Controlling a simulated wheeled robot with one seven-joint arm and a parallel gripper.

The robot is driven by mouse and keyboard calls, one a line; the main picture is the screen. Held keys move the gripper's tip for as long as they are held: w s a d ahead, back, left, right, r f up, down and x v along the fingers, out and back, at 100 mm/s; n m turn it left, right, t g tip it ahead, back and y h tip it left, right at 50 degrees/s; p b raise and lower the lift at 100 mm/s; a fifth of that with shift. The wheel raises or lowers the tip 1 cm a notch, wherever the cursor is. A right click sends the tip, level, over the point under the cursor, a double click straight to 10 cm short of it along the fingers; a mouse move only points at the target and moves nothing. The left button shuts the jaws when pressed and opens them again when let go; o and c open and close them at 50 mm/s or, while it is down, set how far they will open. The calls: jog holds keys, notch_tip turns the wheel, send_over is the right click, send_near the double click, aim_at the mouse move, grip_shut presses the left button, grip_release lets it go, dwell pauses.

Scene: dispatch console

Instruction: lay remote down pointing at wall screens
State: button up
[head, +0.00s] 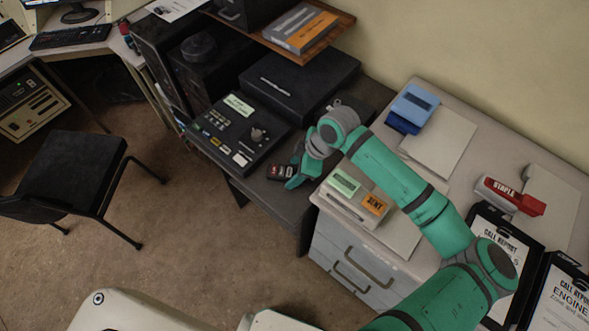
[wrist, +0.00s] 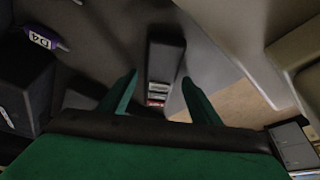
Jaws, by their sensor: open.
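The remote is a small dark block with red and pale buttons (head: 280,172). It lies on the dark desk top, right of the black console. In the wrist view the remote (wrist: 166,58) sits between my two green fingers, with a visible gap on each side. My gripper (head: 294,174) is open, low over the desk and beside the remote, and it partly hides the remote's right side in the head view. The wall screens are in neither view.
A black console with buttons and a knob (head: 238,132) stands left of the remote. A cabinet (head: 365,262) with a beige device (head: 356,197) on top is close on the right. A shelf with an orange-grey box (head: 299,28) overhangs behind. A chair (head: 72,172) stands on the floor.

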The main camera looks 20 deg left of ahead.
jog(key=v, duration=1.2)
jog(key=shift+r, duration=0.15)
